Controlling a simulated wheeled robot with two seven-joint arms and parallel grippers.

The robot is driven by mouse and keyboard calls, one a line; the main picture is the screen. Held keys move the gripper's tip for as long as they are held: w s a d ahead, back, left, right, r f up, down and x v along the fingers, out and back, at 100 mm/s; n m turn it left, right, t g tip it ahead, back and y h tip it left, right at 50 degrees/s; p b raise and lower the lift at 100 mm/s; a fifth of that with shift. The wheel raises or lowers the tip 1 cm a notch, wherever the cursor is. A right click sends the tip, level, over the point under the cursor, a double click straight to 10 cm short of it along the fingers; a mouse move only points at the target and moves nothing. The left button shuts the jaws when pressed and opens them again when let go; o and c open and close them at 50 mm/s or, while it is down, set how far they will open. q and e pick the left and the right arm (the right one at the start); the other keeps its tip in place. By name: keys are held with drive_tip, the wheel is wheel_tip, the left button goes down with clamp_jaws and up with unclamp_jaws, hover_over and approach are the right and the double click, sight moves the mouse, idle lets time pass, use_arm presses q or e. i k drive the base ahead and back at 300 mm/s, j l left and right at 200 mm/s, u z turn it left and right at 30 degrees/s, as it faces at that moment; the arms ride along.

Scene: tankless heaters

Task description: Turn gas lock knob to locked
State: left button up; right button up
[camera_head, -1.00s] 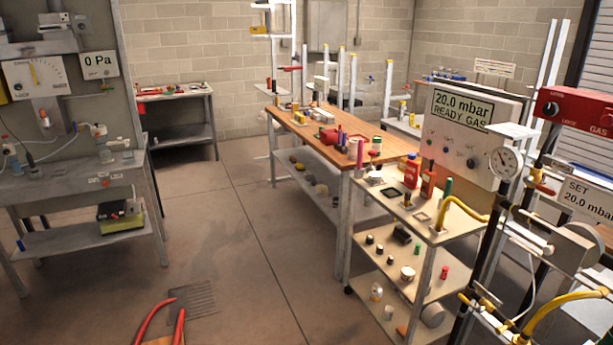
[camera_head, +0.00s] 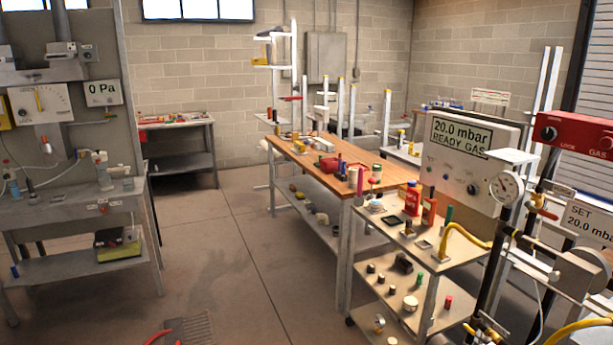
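A red gas box (camera_head: 578,134) stands at the right edge, partly cut off by the frame. It carries a black round knob (camera_head: 549,133) on its left and a red knob (camera_head: 605,144) at the picture's edge. Small white lettering near the black knob seems to read "LOCK", and larger lettering reads "GAS". The knob's exact pointer direction is too small to tell. Neither of my grippers shows in this view.
A pressure gauge (camera_head: 507,187), pipes and a yellow hose (camera_head: 468,237) crowd the space left of and below the red box. A loaded cart (camera_head: 385,284) and wooden-topped bench (camera_head: 310,160) stand mid-right. The floor (camera_head: 225,270) is open at centre-left.

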sight(549, 133)
drive_tip(key=z, duration=1.45)
